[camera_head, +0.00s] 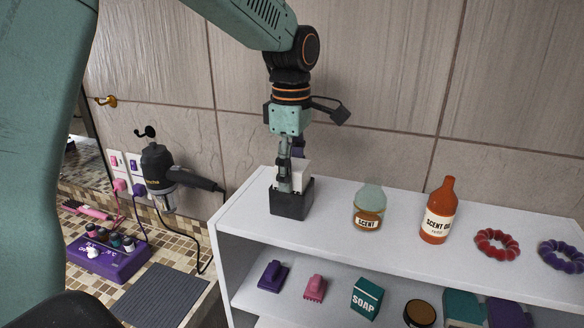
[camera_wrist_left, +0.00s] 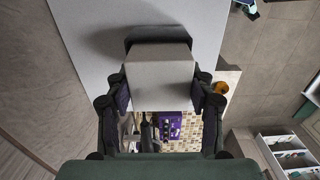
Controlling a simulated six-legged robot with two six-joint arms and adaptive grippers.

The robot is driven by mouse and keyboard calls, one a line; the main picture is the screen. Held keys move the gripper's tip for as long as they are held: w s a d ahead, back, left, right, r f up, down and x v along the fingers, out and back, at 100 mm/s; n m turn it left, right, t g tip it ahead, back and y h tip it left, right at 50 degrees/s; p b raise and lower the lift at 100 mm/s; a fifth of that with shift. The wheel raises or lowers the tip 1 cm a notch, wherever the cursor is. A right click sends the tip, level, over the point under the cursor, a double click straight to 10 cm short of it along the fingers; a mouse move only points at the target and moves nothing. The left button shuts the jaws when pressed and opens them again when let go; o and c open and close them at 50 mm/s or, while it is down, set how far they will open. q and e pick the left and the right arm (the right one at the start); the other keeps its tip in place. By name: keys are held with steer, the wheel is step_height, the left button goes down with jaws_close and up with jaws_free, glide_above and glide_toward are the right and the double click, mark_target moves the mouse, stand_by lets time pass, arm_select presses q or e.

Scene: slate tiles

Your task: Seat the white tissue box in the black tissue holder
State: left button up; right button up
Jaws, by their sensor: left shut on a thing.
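The white tissue box (camera_head: 302,174) is between the fingers of my left gripper (camera_head: 291,178), which is shut on it. In the left wrist view the box (camera_wrist_left: 160,72) fills the gap between the two fingers (camera_wrist_left: 160,98). The black tissue holder (camera_head: 291,204) stands on the white shelf top near its left end, directly below the box. Its dark rim (camera_wrist_left: 156,33) shows past the box in the wrist view. The box's upper part is above the holder; fingers hide part of it, and I cannot tell how deep its lower end sits. My right gripper is not in view.
On the white shelf top (camera_head: 330,238) stand a scent jar (camera_head: 368,209), an orange scent bottle (camera_head: 438,212) and two beaded rings (camera_head: 497,244). The lower shelf holds soap (camera_head: 366,297) and brushes. A tiled wall is close behind. A hair dryer (camera_head: 168,180) hangs left.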

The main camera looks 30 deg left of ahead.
arm_select(q)
steer(key=shift+w+a, duration=0.1)
steer(key=shift+a, duration=0.05)
steer(key=o, duration=0.8)
steer(key=shift+a+f, duration=0.1)
steer(key=shift+c, duration=0.2)
steer(key=o, duration=0.3)
steer(key=shift+d, duration=0.2)
steer(key=shift+o, duration=0.6)
steer(key=shift+d+r, duration=0.2)
steer(key=shift+a, duration=0.25)
steer(key=shift+w+a+r, duration=0.1)
steer(key=shift+r, duration=0.35)
steer(key=r, duration=0.3)
steer(key=r+b, duration=0.1)
steer(key=r, duration=0.5)
steer(key=shift+s+d+r, duration=0.2)
steer(key=shift+d+r, duration=0.05)
steer(key=shift+w+a+r, duration=0.15)
steer(key=shift+a+r, duration=0.05)
steer(key=shift+r, duration=0.5)
